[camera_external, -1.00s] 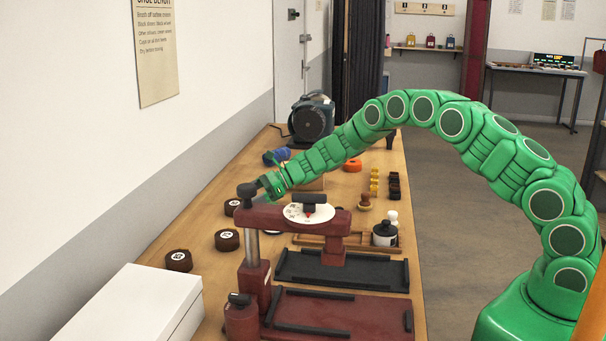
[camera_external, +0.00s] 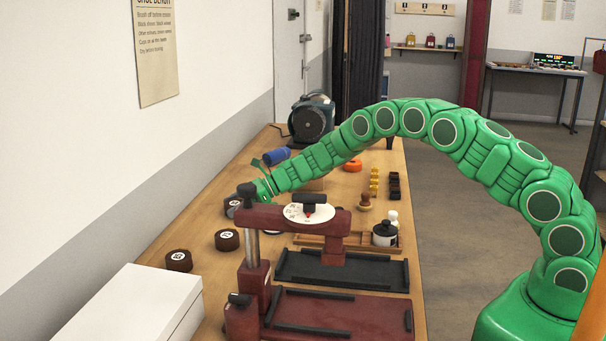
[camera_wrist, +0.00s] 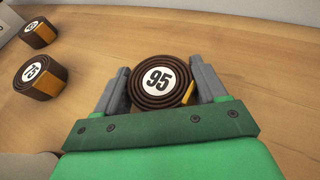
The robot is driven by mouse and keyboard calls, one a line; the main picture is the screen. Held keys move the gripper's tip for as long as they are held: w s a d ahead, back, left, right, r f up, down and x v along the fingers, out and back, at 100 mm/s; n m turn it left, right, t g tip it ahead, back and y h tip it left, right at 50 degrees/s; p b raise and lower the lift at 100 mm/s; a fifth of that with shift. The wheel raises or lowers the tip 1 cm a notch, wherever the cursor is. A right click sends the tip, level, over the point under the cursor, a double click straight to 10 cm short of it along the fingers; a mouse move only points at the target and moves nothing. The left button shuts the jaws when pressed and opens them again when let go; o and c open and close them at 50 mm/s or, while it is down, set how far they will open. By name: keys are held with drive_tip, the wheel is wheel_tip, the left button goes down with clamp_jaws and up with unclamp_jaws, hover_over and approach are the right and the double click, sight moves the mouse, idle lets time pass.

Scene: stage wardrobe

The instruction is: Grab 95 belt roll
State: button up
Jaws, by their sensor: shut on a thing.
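The 95 belt roll (camera_wrist: 160,84) is a dark brown coil with a white round label reading 95 and a tan strip at its right side. In the wrist view it sits between the two grey fingers of my gripper (camera_wrist: 161,88), which are shut on its sides. In the external view my gripper (camera_external: 250,194) reaches over the bench behind the red press, and the roll (camera_external: 233,206) shows partly beside it. Whether the roll is lifted off the bench cannot be told.
Two more belt rolls, 75 (camera_wrist: 40,76) and another (camera_wrist: 39,33), lie to the left in the wrist view. The red press (camera_external: 255,270) stands close in front of the arm. A white box (camera_external: 130,310) is at the near left; a blue roll (camera_external: 276,156) lies behind.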

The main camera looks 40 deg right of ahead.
drive_tip(key=shift+c, duration=0.5)
drive_tip(key=shift+r, duration=0.15)
drive_tip(key=shift+r, duration=0.25)
wheel_tip(320, 180, up, 2)
drive_tip(key=shift+r, duration=0.1)
drive_tip(key=s+d+r, duration=0.5)
drive_tip(key=s+r, duration=0.5)
drive_tip(key=s, duration=0.2)
drive_tip(key=shift+s+d, duration=0.35)
drive_tip(key=shift+d, duration=0.05)
